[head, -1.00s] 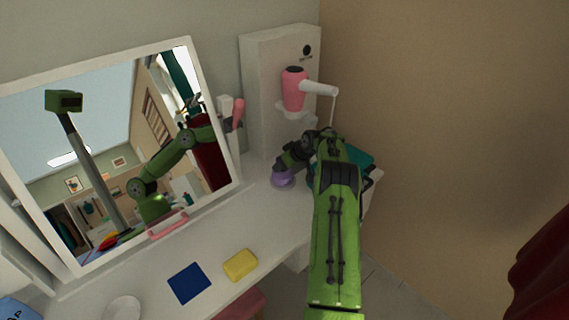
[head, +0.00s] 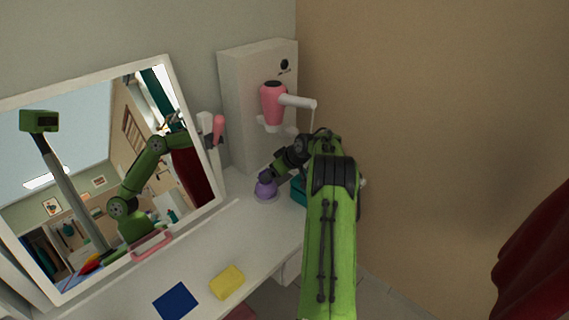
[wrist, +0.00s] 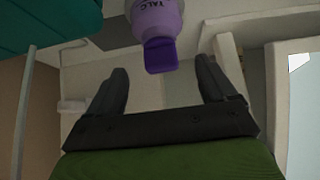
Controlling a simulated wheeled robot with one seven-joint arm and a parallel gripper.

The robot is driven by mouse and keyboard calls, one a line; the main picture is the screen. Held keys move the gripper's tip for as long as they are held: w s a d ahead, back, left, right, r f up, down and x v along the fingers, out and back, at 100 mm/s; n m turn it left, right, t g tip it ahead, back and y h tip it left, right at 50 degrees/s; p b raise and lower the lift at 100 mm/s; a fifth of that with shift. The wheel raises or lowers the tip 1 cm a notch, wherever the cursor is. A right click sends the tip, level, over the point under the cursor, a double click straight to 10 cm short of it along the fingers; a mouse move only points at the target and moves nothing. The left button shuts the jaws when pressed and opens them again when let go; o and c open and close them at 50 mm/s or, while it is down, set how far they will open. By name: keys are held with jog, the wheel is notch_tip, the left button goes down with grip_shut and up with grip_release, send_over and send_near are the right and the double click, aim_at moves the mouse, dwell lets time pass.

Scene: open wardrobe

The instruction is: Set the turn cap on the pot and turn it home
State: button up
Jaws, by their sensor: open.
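A lilac pot (head: 265,190) labelled TALC stands on the white counter near the grey-white wall cabinet. In the wrist view the pot (wrist: 157,15) shows with a darker purple cap (wrist: 161,56) at its end facing me. The cap appears to touch the pot; I cannot tell whether it is turned home. My gripper (wrist: 162,68) is open, with one finger on each side of the cap and a visible gap on both sides. In the head view my gripper (head: 273,176) is at the pot's top, its fingers partly hidden.
A teal object (head: 298,192) stands close right of the pot, partly behind my arm. A pink hair dryer (head: 273,103) hangs on the white cabinet (head: 240,100). A large mirror (head: 190,85) leans at left. A yellow block (head: 227,282) and blue cloth (head: 176,301) lie nearer.

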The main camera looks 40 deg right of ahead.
jog(key=v, duration=0.8)
jog(key=shift+s+r+p, duration=0.25)
jog(key=shift+s+p, duration=0.05)
jog(key=shift+p, duration=0.15)
jog(key=s+a+r+p, duration=0.1)
jog(key=a+r, duration=0.4)
jog(key=a, duration=0.3)
jog(key=s+a+r+g+p, duration=0.1)
jog(key=a+r, duration=0.4)
jog(key=a, duration=0.3)
jog(key=s+a+r+p, duration=0.1)
jog(key=s+a+r, duration=0.1)
jog(key=a+r, duration=0.55)
jog(key=s+a+f+p, duration=0.1)
jog(key=s+a, duration=0.6)
jog(key=s, duration=0.4)
jog(key=s+a+f+g, duration=0.1)
jog(key=s+a, duration=0.6)
jog(key=s, duration=0.4)
jog(key=shift+s+a+f+p, duration=0.2)
jog(key=shift+s+p, duration=0.1)
jog(key=shift+p, duration=0.1)
